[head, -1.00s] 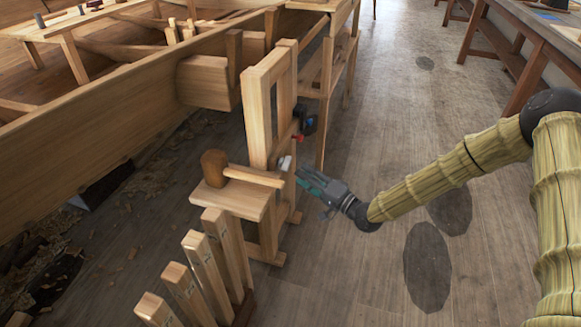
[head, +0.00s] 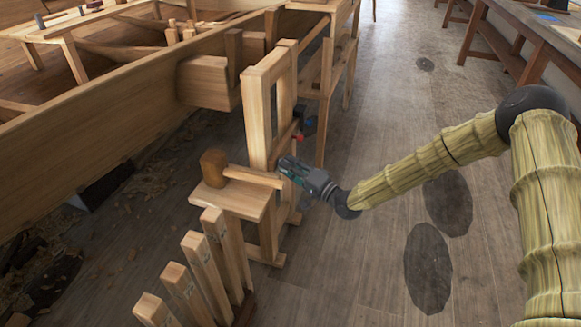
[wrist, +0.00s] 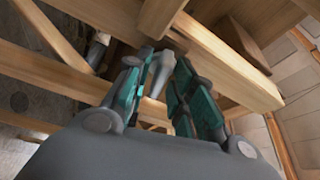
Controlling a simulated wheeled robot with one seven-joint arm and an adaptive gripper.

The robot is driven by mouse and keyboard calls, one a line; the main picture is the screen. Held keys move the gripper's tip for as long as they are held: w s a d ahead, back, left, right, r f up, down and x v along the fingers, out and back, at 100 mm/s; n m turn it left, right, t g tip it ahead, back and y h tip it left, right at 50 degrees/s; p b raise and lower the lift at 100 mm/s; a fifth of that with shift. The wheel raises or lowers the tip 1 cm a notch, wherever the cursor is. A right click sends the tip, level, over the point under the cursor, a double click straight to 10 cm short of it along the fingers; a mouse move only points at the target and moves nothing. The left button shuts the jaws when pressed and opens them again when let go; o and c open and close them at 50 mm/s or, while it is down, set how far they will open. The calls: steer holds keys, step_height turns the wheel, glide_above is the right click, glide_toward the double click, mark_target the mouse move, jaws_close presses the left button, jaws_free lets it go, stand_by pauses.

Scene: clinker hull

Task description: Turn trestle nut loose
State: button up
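A grey metal piece (wrist: 161,76), which looks like the trestle nut, sits between my fingertips in the wrist view. In the head view my gripper hides it. My gripper (head: 284,165) is right against the upright of the wooden trestle (head: 258,115), beside the end of a wooden bar. In the wrist view my gripper (wrist: 167,64) has its two teal and dark fingers apart, one on each side of the grey piece. I cannot tell whether either finger touches it.
A wooden hull (head: 90,130) lies to the left. Several upright wooden pieces (head: 205,262) stand in front of the trestle. A small red and dark item (head: 301,134) is just behind my gripper. Open floor (head: 385,130) lies to the right, with benches beyond.

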jaws_close()
steer(key=shift+f, duration=0.1)
steer(key=shift+n+b, duration=0.4)
steer(key=shift+w+f+n+g+y+b, duration=0.15)
steer(key=shift+n+y+b, duration=0.55)
steer(key=shift+n, duration=0.75)
steer(key=shift+s+r+n+g+y+b, duration=0.1)
steer(key=shift+n+g+y+b, duration=0.15)
steer(key=shift+n+y+b, duration=0.85)
steer(key=shift+w+f+n+g+y+b, duration=0.15)
steer(key=shift+n+b, duration=0.35)
steer(key=shift+n, duration=1.35)
steer(key=shift+r, duration=0.15)
